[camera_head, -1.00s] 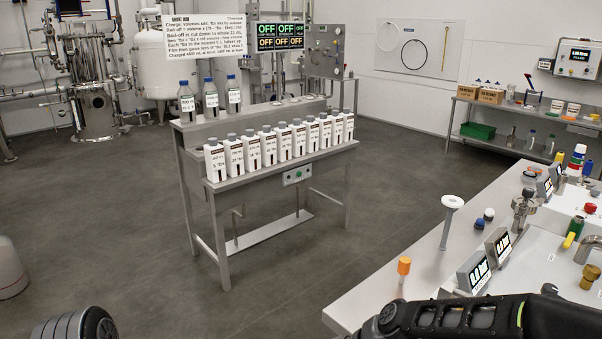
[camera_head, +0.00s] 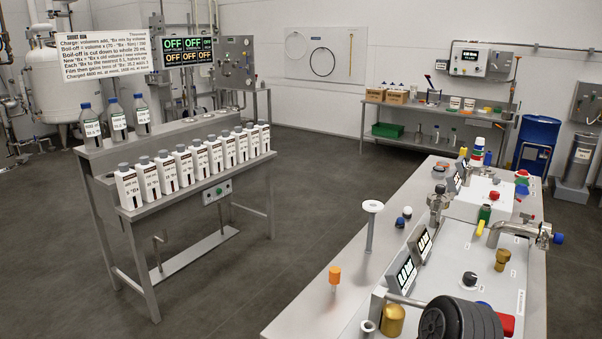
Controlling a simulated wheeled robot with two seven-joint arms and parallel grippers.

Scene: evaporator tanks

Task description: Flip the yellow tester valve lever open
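A small yellow lever (camera_head: 480,228) shows on the right-hand bench, just below a green part (camera_head: 485,213) and left of a metal pipe fitting (camera_head: 510,232) with a blue end. The lever is tiny here, and its exact angle is hard to tell. No gripper fingers show, so neither gripper is in view.
The bench (camera_head: 305,318) also holds small displays (camera_head: 405,272), a white-topped post (camera_head: 371,228), an orange-topped peg (camera_head: 334,276) and brass knobs (camera_head: 502,260). A bottle stand (camera_head: 165,205) is on the left. Open floor lies between.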

